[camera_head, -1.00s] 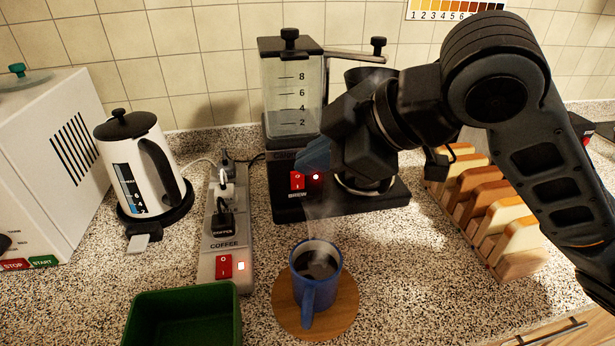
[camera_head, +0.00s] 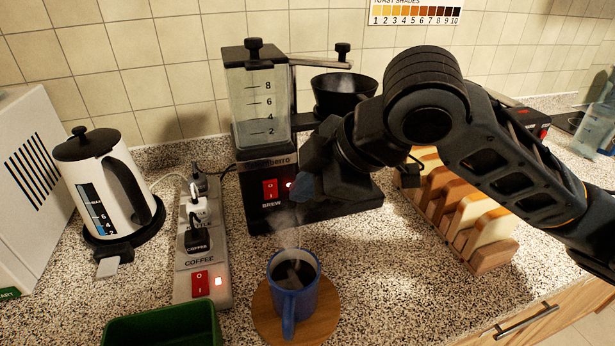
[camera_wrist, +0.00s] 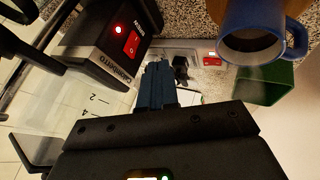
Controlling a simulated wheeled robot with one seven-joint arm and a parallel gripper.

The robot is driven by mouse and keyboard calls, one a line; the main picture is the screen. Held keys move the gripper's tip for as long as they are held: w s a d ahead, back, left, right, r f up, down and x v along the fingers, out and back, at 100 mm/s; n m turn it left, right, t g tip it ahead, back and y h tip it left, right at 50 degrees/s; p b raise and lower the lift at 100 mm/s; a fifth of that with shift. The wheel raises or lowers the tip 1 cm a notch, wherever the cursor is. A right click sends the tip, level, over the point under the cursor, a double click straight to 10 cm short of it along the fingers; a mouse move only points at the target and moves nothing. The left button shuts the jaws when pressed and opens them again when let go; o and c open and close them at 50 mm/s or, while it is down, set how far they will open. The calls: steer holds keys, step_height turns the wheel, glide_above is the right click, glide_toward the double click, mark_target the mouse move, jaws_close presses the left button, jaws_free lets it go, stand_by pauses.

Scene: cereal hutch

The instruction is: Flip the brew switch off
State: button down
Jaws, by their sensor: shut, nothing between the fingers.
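The coffee maker (camera_head: 262,150) stands against the tiled wall with a clear water tank. Its red brew switch (camera_head: 270,189) is on the front of the base, above the word BREW, with a lit red lamp (camera_head: 289,184) beside it. The switch also shows in the wrist view (camera_wrist: 132,43), with the lamp (camera_wrist: 118,29) glowing. My gripper (camera_head: 304,186) has its blue fingertips closed and empty, just right of the switch and in front of the machine, apart from the switch. The fingers also show in the wrist view (camera_wrist: 157,85).
A steaming blue mug (camera_head: 293,288) sits on a round wooden coaster (camera_head: 268,318) below my gripper. A power strip (camera_head: 182,287) with a lit switch, a kettle (camera_head: 112,195) and a green bin (camera_head: 165,330) are left. A toast rack (camera_head: 490,257) is right.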

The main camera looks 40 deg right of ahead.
mark_target(267, 185)
steer(key=w+f+p, duration=0.2)
steer(key=w+f, duration=0.2)
steer(key=w, duration=0.3)
steer(key=shift+w+a+f, duration=0.15)
steer(key=shift+w+f, duration=0.2)
steer(key=shift+w, duration=0.25)
steer(key=shift+r, duration=0.2)
steer(key=shift+r+p, duration=0.5)
steer(key=shift+r, duration=0.25)
